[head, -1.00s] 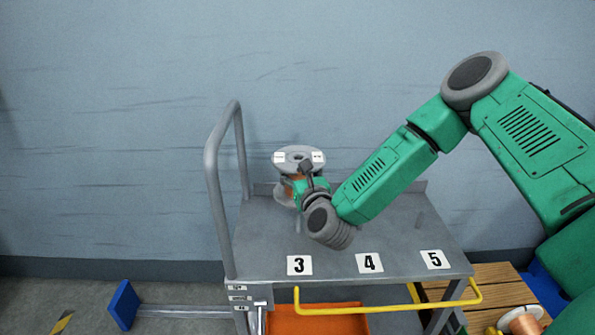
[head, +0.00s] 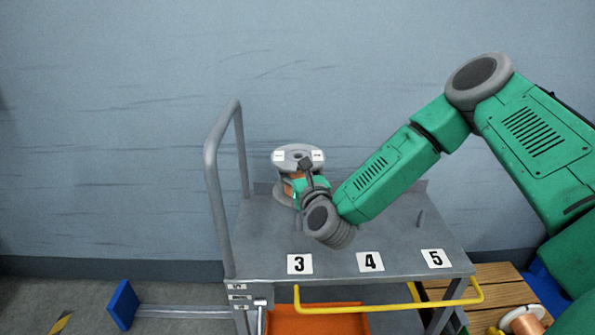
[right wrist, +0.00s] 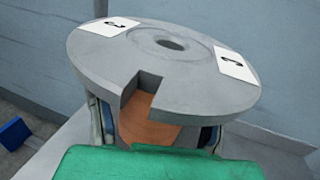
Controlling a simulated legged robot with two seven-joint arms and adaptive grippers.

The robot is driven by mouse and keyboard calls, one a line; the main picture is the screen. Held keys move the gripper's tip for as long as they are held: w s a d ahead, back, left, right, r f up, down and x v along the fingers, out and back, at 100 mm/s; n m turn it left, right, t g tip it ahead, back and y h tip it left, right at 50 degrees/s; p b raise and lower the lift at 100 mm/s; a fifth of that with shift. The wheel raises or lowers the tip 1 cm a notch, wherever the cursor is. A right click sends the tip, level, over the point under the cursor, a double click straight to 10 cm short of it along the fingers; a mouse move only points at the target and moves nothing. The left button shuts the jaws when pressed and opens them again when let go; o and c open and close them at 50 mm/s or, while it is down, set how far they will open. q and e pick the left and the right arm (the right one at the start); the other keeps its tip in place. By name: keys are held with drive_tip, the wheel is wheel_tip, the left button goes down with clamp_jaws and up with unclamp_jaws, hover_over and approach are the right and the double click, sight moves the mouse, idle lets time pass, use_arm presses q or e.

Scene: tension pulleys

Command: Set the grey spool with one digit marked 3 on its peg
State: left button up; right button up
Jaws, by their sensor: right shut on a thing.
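The grey spool (head: 298,155) has a wide top flange with two white labels, a centre hole and a copper-coloured winding. In the right wrist view the flange (right wrist: 165,65) has a square notch facing me; the labels' marks are hard to read. My right gripper (right wrist: 155,132) is shut around the winding below the top flange, a finger on each side. The spool looks upright over the back of the grey cart top (head: 365,235), behind the label 3 (head: 299,263). Its peg is hidden, and I cannot tell whether the lower flange touches the top. My left gripper is not in view.
The cart's tall handle (head: 213,170) rises just left of the spool. Labels 4 (head: 370,261) and 5 (head: 435,258) mark the front edge. A yellow rail (head: 385,308) and an orange bin (head: 315,320) lie below. Another copper spool (head: 524,322) is at lower right. A wall stands close behind.

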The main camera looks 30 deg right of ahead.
drive_tip(key=shift+r+b, duration=0.1)
drive_tip(key=shift+b, duration=0.25)
idle(0.7)
drive_tip(key=shift+f, duration=0.2)
wheel_tip(320, 180, down, 3)
drive_tip(key=b, duration=0.3)
drive_tip(key=shift+r, duration=0.15)
idle(0.5)
drive_tip(key=shift+b, duration=0.45)
idle(0.5)
drive_tip(key=shift+f+b, duration=1.5)
drive_tip(key=shift+b, duration=0.15)
idle(0.4)
